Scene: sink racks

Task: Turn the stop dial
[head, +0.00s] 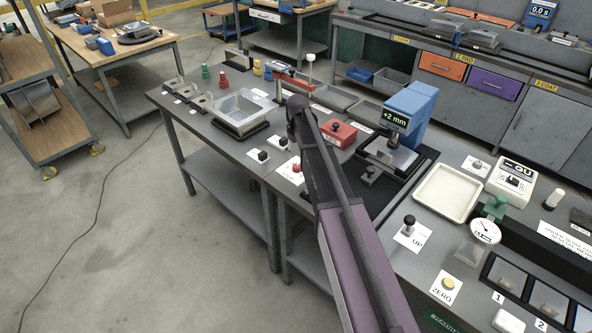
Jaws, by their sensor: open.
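No label reading "stop" is legible, so I cannot tell which control is the stop dial. A blue machine (408,105) on the bench shows "+2 mm" on its display. A small grey knob (370,172) sits low at its front. A red knob (297,167) stands on a white card left of my arm. Two black knobs, one nearer (262,156) and one farther (283,142), stand on cards beyond it. My purple and dark arm crosses the middle of the view and hides part of the bench. I cannot make out my gripper.
A red box with a black knob (338,130) stands right of my arm. A cream tray (449,192), a black knob marked UP (409,226), a yellow button marked ZERO (448,283) and a round gauge (484,231) are at the right. A metal basin (241,107) sits left.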

